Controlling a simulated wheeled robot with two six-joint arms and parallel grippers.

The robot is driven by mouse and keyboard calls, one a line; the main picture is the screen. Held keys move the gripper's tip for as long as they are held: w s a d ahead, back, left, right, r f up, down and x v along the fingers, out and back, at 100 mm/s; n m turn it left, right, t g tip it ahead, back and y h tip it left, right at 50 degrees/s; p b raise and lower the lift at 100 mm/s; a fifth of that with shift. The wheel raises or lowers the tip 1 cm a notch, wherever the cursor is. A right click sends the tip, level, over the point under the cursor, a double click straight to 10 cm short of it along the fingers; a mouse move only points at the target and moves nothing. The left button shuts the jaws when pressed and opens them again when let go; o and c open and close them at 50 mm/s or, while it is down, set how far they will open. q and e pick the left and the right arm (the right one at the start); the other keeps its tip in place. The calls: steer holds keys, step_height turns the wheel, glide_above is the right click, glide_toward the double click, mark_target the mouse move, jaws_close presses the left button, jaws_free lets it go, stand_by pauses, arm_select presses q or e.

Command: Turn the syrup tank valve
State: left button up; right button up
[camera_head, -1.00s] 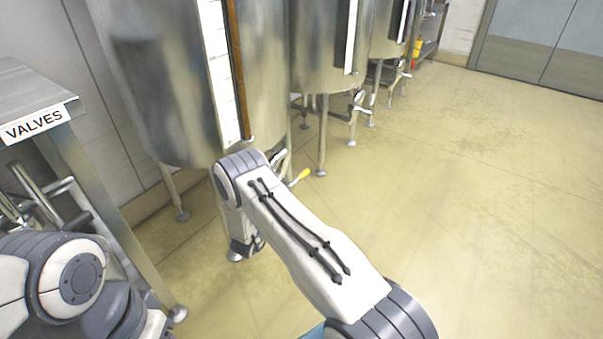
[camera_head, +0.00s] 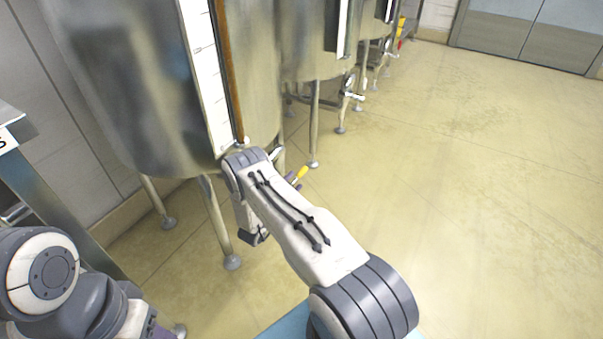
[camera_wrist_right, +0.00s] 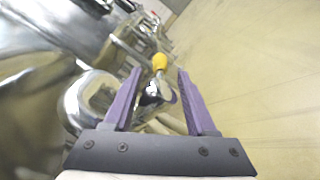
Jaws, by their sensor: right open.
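The nearest steel syrup tank (camera_head: 120,90) fills the left and centre of the head view. Its valve handle has a yellow tip (camera_head: 301,172), just past the end of my right arm. In the right wrist view the yellow tip (camera_wrist_right: 160,62) and the metal lever below it show between the two purple fingers of my right gripper (camera_wrist_right: 159,80). The fingers are spread apart, with a gap on both sides of the handle. In the head view, my right forearm hides most of this gripper. My left arm is at the lower left; only a purple sliver of its gripper (camera_head: 165,333) shows.
More steel tanks (camera_head: 312,45) on legs stand in a row behind the nearest one. A metal table (camera_head: 60,220) is at the left edge. The tank's legs (camera_head: 222,225) stand close to my right arm. The floor (camera_head: 470,190) to the right is clear.

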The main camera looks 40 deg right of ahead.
mark_target(302, 173)
steer(key=b+x, duration=0.1)
steer(key=x, duration=0.4)
steer(key=shift+w+d+f+b, duration=0.1)
steer(key=shift+w+d+b, duration=0.05)
steer(key=shift+d+b, duration=0.2)
steer(key=shift+w+d, duration=0.1)
steer(key=shift+d, duration=0.35)
jaws_close()
steer(key=shift+a, duration=0.1)
stand_by(0.6)
